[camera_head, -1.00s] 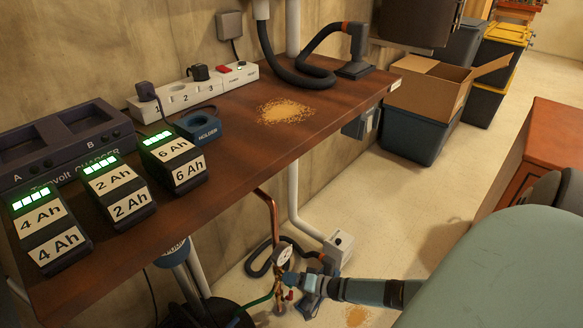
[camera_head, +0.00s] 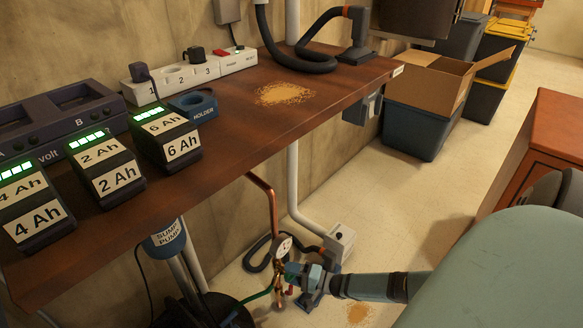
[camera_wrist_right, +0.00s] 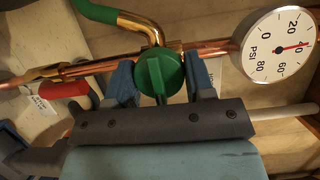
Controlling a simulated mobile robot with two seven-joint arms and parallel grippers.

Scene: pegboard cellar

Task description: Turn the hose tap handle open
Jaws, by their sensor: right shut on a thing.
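The green hose tap handle (camera_wrist_right: 158,76) is a round knob with a raised bar, on a brass tap body on a copper pipe (camera_wrist_right: 100,66). In the right wrist view it sits between the two blue fingers of my right gripper (camera_wrist_right: 160,84), which is shut on it. The green hose (camera_wrist_right: 108,14) runs from the tap to the upper left. The right gripper also shows in the head view (camera_head: 297,274), low beside the pipe, where it hides most of the tap. My left gripper is in neither view.
A pressure gauge (camera_wrist_right: 275,46) beside the tap reads about 40 PSI. A red lever (camera_wrist_right: 66,90) with a white tag is at left. The workbench (camera_head: 230,145) overhangs the tap area. A white pipe (camera_head: 293,190) and a sump pump (camera_head: 167,238) stand nearby. Open floor lies to the right.

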